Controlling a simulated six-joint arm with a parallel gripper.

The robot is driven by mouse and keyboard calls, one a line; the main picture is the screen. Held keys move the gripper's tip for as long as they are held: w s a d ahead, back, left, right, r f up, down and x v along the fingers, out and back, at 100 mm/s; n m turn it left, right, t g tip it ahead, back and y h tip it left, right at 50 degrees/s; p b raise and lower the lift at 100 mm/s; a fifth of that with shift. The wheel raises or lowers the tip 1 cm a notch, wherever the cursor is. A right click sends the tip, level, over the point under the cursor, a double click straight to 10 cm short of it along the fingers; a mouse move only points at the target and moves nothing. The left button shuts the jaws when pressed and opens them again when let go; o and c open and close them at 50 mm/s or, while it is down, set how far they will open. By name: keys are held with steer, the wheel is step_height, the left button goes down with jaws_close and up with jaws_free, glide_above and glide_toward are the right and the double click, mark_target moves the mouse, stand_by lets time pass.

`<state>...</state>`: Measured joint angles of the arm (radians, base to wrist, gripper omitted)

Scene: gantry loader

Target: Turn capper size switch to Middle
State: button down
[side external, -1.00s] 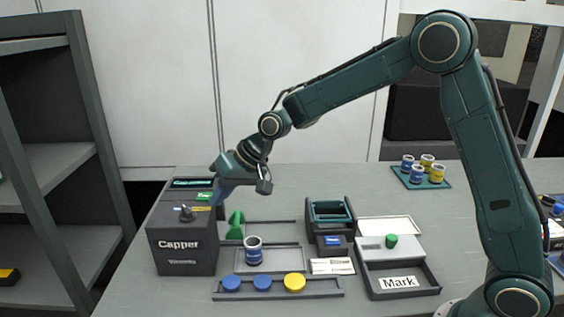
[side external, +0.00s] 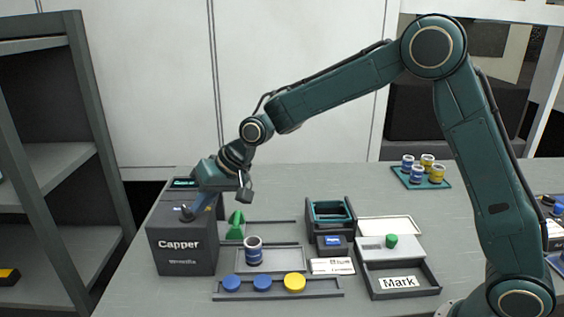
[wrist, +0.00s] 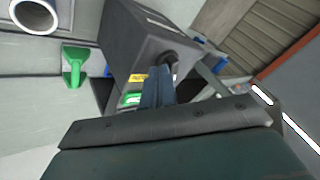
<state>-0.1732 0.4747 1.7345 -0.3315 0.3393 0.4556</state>
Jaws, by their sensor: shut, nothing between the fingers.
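The capper (side external: 182,248) is a dark grey box labelled "Capper" at the left of the table. Its size switch is a small dark knob (side external: 187,212) on the top near the front edge; the knob (wrist: 168,58) also shows in the wrist view, close to the fingertips. My gripper (side external: 190,213) is shut and empty, with its blue fingers pointing down at the knob. In the wrist view the shut fingers (wrist: 160,72) overlap the knob's edge; I cannot tell whether they touch it. A yellow label (wrist: 138,77) and a green label sit beside it. The switch's setting is not readable.
A green part (side external: 236,226) and a blue-banded cup (side external: 253,251) stand right of the capper. A rack (side external: 330,287) of blue and yellow caps lies in front. The "Mark" station (side external: 402,290) is further right. A shelf (side external: 60,170) stands at the left.

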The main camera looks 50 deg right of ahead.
mark_target(188, 216)
steer(key=shift+s+a+m+t+h, duration=0.15)
steer(key=shift+a+m+t+h, duration=0.15)
steer(key=shift+m, duration=0.35)
steer(key=shift+s+a+m+t+h, duration=0.1)
steer(key=shift+s+m+t+h, duration=0.1)
steer(key=shift+m+h, duration=0.35)
steer(key=shift+s+a+m+h, duration=0.1)
steer(key=shift+a+m+h, duration=0.15)
steer(key=shift+m, duration=0.55)
steer(key=m+h, duration=0.1)
steer(key=a+m, duration=0.1)
steer(key=m, duration=0.1)
steer(key=shift+s+t+h, duration=0.15)
steer(key=shift+t+h, duration=0.25)
steer(key=m+h, duration=0.1)
steer(key=m, duration=0.1)
steer(key=a+m+h, duration=0.1)
steer(key=m, duration=0.1)
steer(key=m+h, duration=0.1)
steer(key=shift+a+m+g+h, duration=0.3)
steer(key=shift+a+m, duration=0.05)
steer(key=shift+m, duration=0.05)
steer(key=shift+a, duration=0.2)
steer(key=shift+w+d, duration=0.1)
steer(key=shift+w, duration=0.1)
